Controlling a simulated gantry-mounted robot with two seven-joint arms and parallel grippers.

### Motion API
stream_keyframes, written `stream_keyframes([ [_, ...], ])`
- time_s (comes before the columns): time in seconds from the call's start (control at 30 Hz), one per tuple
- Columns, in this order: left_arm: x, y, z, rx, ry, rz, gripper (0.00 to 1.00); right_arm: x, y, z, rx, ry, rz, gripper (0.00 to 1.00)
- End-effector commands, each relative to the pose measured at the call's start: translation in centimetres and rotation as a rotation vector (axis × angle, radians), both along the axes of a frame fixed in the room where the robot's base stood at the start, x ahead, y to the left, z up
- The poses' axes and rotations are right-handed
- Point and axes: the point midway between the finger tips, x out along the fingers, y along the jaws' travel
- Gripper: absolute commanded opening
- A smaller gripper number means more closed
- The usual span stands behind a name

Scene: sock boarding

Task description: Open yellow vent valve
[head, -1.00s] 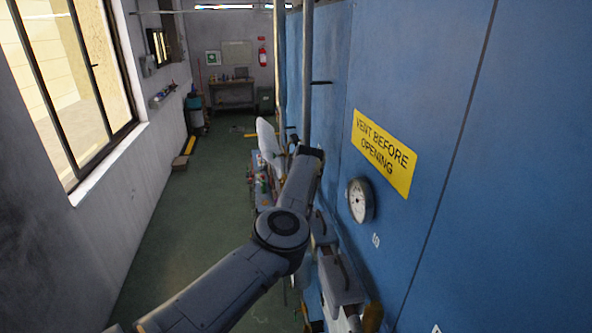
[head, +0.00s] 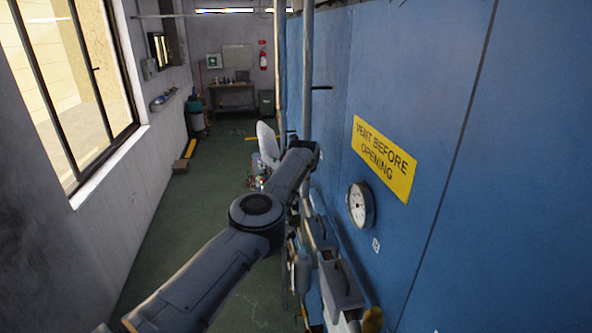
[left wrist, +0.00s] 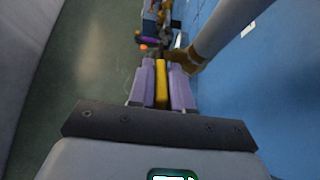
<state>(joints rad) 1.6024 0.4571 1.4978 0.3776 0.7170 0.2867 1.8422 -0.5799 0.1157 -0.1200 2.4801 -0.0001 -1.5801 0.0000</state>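In the left wrist view my left gripper (left wrist: 162,88) has its two pale purple fingers close on either side of a yellow bar, which looks like the yellow vent valve's handle (left wrist: 161,84). The fingers appear to touch it on both sides. A brass fitting (left wrist: 186,60) on a grey pipe (left wrist: 222,28) lies just beyond the fingertips. In the head view a yellow-brown piece (head: 372,320) shows low by the blue wall; I cannot tell whether it is the valve. My left fingertips cannot be made out there. My right gripper is not in view.
A blue wall (head: 390,70) stands on the right with a yellow "vent before opening" sign (head: 384,158) and a round gauge (head: 360,205). Vertical pipes (head: 307,70) run along it.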

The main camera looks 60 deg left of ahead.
Motion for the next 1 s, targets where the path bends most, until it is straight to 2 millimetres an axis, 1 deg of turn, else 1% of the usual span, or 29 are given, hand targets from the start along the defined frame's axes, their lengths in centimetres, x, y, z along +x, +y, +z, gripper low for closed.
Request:
stream_keyframes([
  [0.03,0.0,0.0,0.0,0.0,0.0,0.0,0.28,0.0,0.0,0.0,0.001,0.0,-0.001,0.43],
  [0.1,0.0,0.0,0.0,0.0,0.0,0.0,0.38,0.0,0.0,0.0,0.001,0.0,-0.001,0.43],
  [0.57,-0.1,-0.2,-0.1,0.001,0.004,0.001,0.38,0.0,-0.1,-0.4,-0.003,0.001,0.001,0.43],
  [0.77,-0.4,-1.0,0.2,0.001,0.01,0.0,0.38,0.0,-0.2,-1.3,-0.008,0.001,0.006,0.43],
  [1.0,-0.9,-3.1,2.0,0.001,-0.002,0.001,0.38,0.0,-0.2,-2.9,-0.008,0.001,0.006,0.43],
])
